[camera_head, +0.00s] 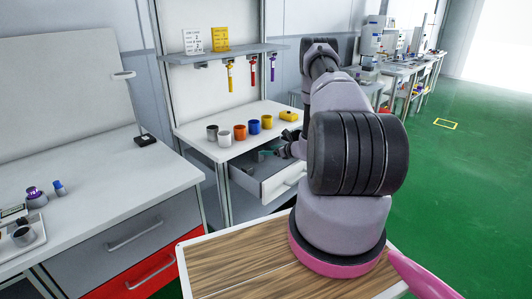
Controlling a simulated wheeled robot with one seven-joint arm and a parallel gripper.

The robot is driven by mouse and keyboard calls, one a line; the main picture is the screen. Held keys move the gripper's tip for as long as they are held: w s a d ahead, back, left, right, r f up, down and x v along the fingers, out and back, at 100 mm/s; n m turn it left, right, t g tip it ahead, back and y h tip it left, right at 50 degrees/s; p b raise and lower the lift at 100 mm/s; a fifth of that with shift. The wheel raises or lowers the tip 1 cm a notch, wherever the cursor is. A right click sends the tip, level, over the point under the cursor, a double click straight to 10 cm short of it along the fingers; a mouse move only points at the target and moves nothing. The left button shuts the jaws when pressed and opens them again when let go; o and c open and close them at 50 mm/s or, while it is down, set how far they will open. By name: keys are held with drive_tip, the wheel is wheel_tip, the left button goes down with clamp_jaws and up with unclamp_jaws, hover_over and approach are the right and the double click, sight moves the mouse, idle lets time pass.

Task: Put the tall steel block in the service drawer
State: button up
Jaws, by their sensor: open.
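The open drawer (285,184) sticks out under the white bench in the middle, and I take it for the service drawer. Dark and teal items too small to name show inside it. My gripper (284,153) shows only in part at the drawer's right side, under the bench edge, with my arm hiding much of it. It is open. I cannot make out the tall steel block; my arm covers part of the drawer area.
A shelf (225,53) with hanging tools is above. A grey bench (90,205) with a red lower drawer (150,276) is left. Green floor is clear at right.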

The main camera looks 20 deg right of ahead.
drive_tip(key=shift+s+r, duration=0.15)
drive_tip(key=shift+s, duration=0.1)
drive_tip(key=a+r+n+g+y, duration=0.1)
drive_tip(key=a+r+n+y, duration=0.3)
drive_tip(key=r, duration=0.6)
drive_tip(key=a+r+n+g, duration=0.1)
drive_tip(key=a+r+n, duration=0.2)
drive_tip(key=a+r, duration=0.45)
drive_tip(key=s+a+r+n+g, duration=0.2)
drive_tip(key=s+a+r+n, duration=0.2)
drive_tip(key=r, duration=0.5)
drive_tip(key=s+a+r+n+g, duration=0.25)
drive_tip(key=s+a+r, duration=0.2)
drive_tip(key=r, duration=0.55)
drive_tip(key=s+a+r+n+g+h, duration=0.2)
drive_tip(key=s+a+r+n, duration=0.2)
drive_tip(key=s+r+n, duration=0.55)
drive_tip(key=s+d+r+n+t+h, duration=0.1)
drive_tip(key=s+r+n+h, duration=0.1)
drive_tip(key=s, duration=0.9)
drive_tip(key=s+d+r+n+t+h, duration=0.1)
drive_tip(key=s+r+n+t+h, duration=0.1)
drive_tip(key=s, duration=1)
drive_tip(key=shift+s+d+r+n+h, duration=0.3)
drive_tip(key=shift+r+h, duration=0.2)
drive_tip(key=shift+r, duration=0.2)
drive_tip(key=shift+c, duration=0.3)
